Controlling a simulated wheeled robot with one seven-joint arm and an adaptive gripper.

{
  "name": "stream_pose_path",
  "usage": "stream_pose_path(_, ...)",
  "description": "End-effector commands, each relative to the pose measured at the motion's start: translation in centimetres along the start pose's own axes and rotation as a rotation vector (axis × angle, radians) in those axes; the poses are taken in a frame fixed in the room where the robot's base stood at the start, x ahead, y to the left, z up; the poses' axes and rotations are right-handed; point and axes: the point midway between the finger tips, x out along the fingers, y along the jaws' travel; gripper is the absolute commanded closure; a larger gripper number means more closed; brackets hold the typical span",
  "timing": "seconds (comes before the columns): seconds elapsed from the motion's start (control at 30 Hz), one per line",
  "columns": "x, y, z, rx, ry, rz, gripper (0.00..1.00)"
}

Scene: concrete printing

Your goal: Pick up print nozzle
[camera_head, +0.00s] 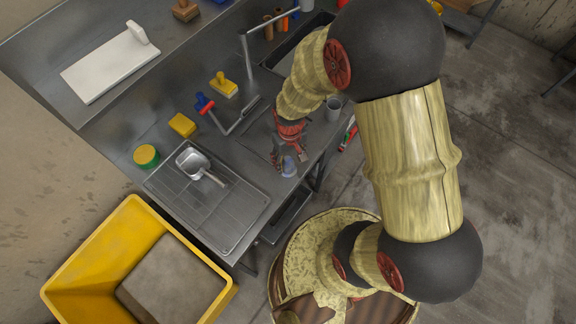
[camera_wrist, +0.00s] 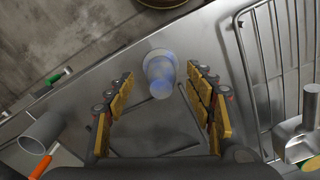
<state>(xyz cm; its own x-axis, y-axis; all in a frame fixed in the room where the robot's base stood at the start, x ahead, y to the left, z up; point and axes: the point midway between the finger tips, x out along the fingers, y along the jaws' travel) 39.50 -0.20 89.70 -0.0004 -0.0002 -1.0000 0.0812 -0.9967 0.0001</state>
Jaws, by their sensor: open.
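The print nozzle (camera_wrist: 160,72) appears as a pale, bluish, translucent, round piece in the wrist view. It stands on the steel worktop near its front edge. In the wrist view my gripper (camera_wrist: 162,92) is open. Its yellow-padded fingers are to the left and right of the nozzle, with gaps on both sides. The nozzle sits near the level of the fingertips, and I see no contact.
A wire rack (camera_head: 237,213) with a metal scoop (camera_head: 194,163) lies to the left. A grey cup (camera_head: 333,108) stands to the right. A faucet (camera_head: 247,58), a red-and-blue tool (camera_head: 205,104) and a yellow sponge (camera_head: 182,125) are behind. A yellow bin (camera_head: 75,262) stands at lower left.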

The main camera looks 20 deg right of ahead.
Motion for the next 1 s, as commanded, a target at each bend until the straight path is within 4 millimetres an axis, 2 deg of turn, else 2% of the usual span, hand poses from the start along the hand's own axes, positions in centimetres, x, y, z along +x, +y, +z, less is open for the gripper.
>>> stream_pose_path(0.3,4.2,-0.1,-0.6,0.000,-0.002,0.000,0.46)
stream_pose_path(0.4,4.8,-0.1,-0.6,0.000,0.000,0.000,0.46)
stream_pose_path(0.6,4.8,-0.1,-0.6,0.000,0.001,0.000,0.46)
stream_pose_path(1.0,4.8,-0.1,-0.6,0.000,0.000,0.000,0.69)
